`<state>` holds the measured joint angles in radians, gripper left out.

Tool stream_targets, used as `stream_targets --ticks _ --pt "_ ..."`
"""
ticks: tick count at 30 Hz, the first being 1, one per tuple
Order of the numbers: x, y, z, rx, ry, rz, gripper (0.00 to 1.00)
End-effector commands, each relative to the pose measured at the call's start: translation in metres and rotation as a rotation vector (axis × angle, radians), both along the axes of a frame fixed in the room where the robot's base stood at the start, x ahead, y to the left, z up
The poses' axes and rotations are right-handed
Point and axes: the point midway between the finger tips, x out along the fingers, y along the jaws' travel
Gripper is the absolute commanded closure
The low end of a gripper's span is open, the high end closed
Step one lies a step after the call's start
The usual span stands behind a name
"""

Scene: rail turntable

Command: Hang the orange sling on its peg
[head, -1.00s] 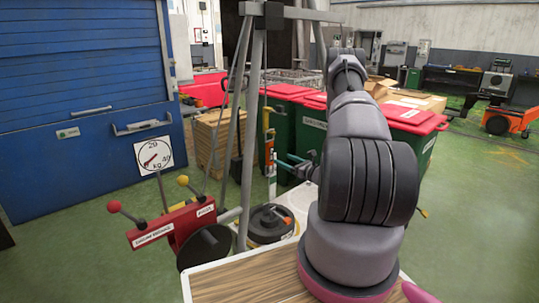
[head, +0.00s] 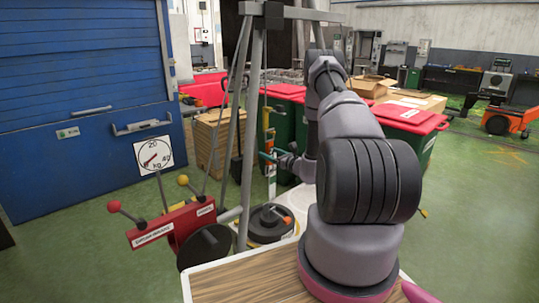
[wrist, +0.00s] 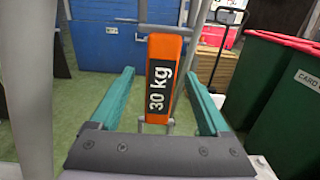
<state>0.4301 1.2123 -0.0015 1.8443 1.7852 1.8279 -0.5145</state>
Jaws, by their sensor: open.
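An orange bar with a black "30 kg" label (wrist: 161,80) stands upright between the two teal fingers of my gripper (wrist: 158,72) in the wrist view. The fingers are open, with a gap visible on each side of the bar. In the head view my gripper (head: 268,156) is beside the hanging orange and yellow gear (head: 268,118) under the grey frame; its fingers are small and partly overlap that gear. I cannot tell whether this orange bar is the sling. No peg can be made out clearly.
A grey tripod frame (head: 252,120) stands close to my arm's left. Red lever box (head: 172,228), dial sign (head: 153,155) and dark round disc (head: 270,222) are near it. Green bins with red lids (head: 412,118) stand behind my arm. Green floor at right is open.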

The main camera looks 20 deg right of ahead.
Motion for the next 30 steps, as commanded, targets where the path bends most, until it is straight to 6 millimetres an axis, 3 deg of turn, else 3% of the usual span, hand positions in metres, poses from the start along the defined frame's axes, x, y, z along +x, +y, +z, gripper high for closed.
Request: stream_targets --ticks 3,9,10,30 --pt "0.000 0.000 0.000 0.000 0.000 0.000 0.20" --pt "0.000 0.000 0.000 0.000 0.000 0.000 0.96" --pt "0.000 0.000 0.000 0.000 0.000 0.000 1.00" --pt "0.000 -0.001 0.015 0.000 -0.001 0.000 1.00"
